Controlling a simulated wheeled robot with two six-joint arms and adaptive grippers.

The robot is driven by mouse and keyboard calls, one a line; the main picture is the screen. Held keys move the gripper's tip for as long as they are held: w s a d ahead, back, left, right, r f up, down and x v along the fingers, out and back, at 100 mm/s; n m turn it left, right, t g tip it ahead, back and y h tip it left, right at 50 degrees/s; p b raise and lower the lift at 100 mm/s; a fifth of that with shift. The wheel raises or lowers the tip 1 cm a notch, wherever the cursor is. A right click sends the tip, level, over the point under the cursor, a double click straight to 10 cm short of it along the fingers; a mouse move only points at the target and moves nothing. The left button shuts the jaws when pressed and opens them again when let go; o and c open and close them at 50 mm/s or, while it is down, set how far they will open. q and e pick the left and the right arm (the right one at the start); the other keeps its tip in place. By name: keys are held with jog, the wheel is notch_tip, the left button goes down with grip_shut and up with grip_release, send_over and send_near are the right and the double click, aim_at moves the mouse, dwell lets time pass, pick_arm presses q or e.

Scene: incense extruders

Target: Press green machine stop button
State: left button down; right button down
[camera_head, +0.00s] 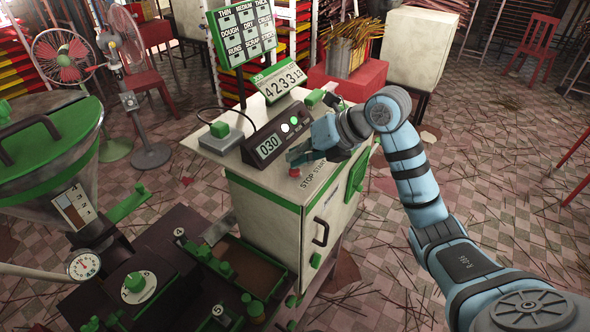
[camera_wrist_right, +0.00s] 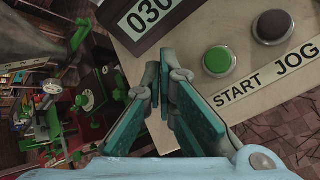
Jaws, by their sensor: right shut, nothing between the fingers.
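The green-trimmed cream machine (camera_head: 265,210) stands in the middle of the head view. Its red stop button (camera_head: 294,171) sits on the top near the front edge, beside the STOP START lettering. My right gripper (camera_head: 292,155) is shut and empty, over the panel close to the red button; I cannot tell whether it touches it. In the wrist view the shut fingers (camera_wrist_right: 158,75) point at the panel, left of the green start button (camera_wrist_right: 217,61) and a dark jog button (camera_wrist_right: 271,27). The red button does not show there. My left gripper is not in view.
A display box reading 030 (camera_head: 272,140) stands just behind the gripper. A counter sign (camera_head: 280,82) and a tall label board (camera_head: 243,32) rise behind it. A hopper machine (camera_head: 45,150) stands at left. Floor at right is open, with scattered sticks.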

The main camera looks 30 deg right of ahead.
jog(key=shift+f+b, duration=0.35)
jog(key=shift+f, duration=0.15)
dwell(0.6)
jog(key=shift+r, duration=0.1)
jog(key=shift+r+p, duration=0.85)
jog(key=shift+p, duration=0.1)
notch_tip(320, 180, up, 5)
jog(key=p, duration=0.4)
jog(key=shift+r+p, duration=0.15)
jog(key=shift+p, duration=0.2)
